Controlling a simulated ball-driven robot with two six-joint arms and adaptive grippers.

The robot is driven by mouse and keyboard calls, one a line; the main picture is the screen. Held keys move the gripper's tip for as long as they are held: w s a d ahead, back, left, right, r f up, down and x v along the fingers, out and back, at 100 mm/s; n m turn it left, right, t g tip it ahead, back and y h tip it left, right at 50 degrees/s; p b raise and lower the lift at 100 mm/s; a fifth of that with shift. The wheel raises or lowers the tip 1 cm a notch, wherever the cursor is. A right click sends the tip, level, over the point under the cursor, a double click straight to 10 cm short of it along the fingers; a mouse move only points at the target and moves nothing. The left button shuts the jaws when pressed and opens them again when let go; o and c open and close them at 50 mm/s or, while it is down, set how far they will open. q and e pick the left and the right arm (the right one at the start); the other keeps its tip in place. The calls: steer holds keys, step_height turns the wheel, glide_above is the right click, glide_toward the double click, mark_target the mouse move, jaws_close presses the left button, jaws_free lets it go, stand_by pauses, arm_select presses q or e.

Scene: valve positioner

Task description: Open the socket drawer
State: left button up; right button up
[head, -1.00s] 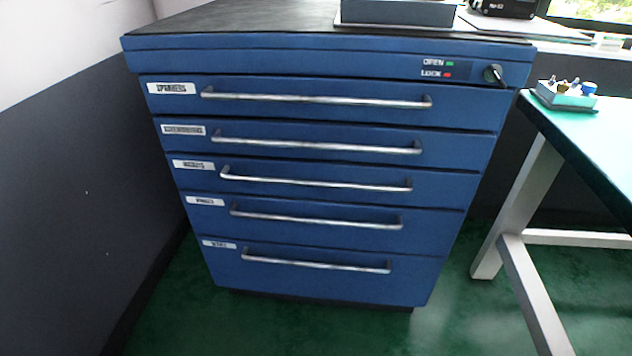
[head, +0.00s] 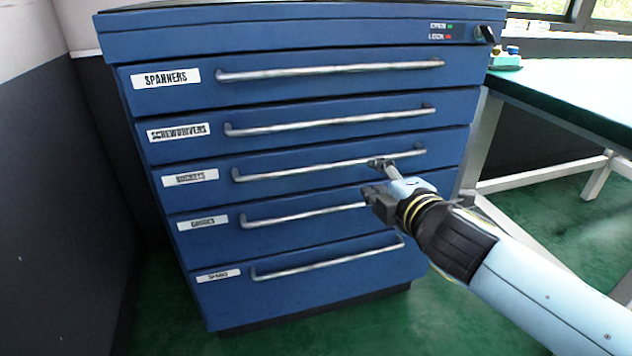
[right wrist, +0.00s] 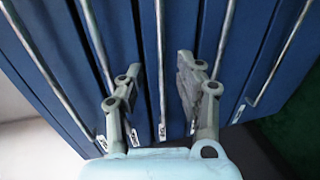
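The socket drawer (head: 300,182) is the third one down in the blue cabinet, and its small label seems to read SOCKETS. It looks closed, flush with the others. Its silver bar handle (head: 300,168) runs across the front. My right gripper (head: 374,178) is open at the right part of this handle, one finger near the bar and one below. In the right wrist view, the middle handle (right wrist: 161,70) runs between the spread fingers, with gaps on both sides. Whether the fingers reach around the bar is unclear. My left gripper is not in view.
The screwdrivers drawer handle (head: 330,122) is above and the fourth drawer handle (head: 300,215) is close below. A lock knob (head: 485,34) sits at the cabinet's top right. A table (head: 570,95) stands at right, and a dark wall (head: 50,200) at left.

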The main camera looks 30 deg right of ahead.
mark_target(351, 164)
steer(key=b+x, duration=0.1)
steer(key=x, duration=0.2)
steer(key=b+x, duration=0.1)
steer(key=x, duration=0.6)
steer(key=shift+w+a+f+b, duration=0.1)
steer(key=shift+a+f+b, duration=0.15)
steer(key=shift+a+b, duration=0.15)
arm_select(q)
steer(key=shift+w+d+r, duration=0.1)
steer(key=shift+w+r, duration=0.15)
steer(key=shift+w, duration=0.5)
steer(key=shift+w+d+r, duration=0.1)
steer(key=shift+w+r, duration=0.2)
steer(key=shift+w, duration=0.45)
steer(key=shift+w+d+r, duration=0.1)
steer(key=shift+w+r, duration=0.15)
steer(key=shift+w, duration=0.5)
arm_select(e)
steer(key=shift+w+d, duration=0.2)
steer(key=shift+w, duration=0.4)
jaws_close()
